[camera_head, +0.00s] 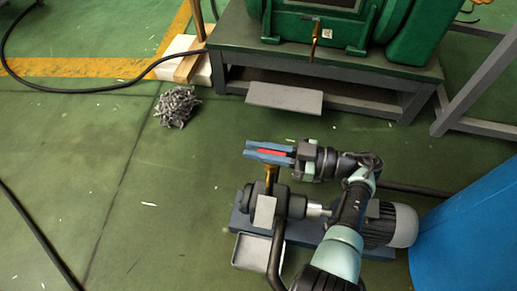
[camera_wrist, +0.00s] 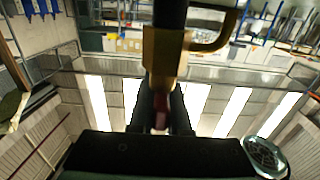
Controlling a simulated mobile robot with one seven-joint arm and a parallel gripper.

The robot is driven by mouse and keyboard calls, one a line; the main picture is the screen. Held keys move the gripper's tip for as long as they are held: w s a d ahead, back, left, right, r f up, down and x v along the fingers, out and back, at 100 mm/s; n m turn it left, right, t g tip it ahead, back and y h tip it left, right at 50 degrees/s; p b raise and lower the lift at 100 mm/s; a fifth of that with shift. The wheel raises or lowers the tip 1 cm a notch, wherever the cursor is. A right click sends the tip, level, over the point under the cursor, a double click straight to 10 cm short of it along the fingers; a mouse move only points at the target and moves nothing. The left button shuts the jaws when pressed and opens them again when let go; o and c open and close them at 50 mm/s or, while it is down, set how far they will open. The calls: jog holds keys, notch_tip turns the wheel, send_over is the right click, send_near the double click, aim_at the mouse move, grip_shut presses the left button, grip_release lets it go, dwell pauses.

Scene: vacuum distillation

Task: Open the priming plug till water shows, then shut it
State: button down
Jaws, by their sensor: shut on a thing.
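The pump (camera_head: 284,200) sits on a blue-grey base on the floor, with a brass fitting (camera_head: 270,178) standing up from its top. My gripper (camera_head: 268,152) lies level above this fitting and points left. It is shut on the red handle (camera_head: 271,153) of the priming plug, which shows as a strip between its fingers. In the wrist view the red handle (camera_wrist: 161,116) is between my dark fingers, next to the brass body (camera_wrist: 163,58). My fingers hide part of the handle and the plug's top. I see no water at the fitting.
A small grey tray (camera_head: 243,254) is beside the pump's front. The motor (camera_head: 397,224) and a large blue drum (camera_head: 470,232) are to the right. A green machine (camera_head: 330,22) on a grey stand is behind. A metal-scrap pile (camera_head: 177,105) lies left; the left floor is mostly clear.

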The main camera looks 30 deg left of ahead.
jog(key=c, duration=0.9)
grip_release()
jog(key=shift+a, duration=0.1)
jog(key=b+v, duration=0.8)
jog(key=v, duration=0.5)
jog(key=shift+b, duration=0.4)
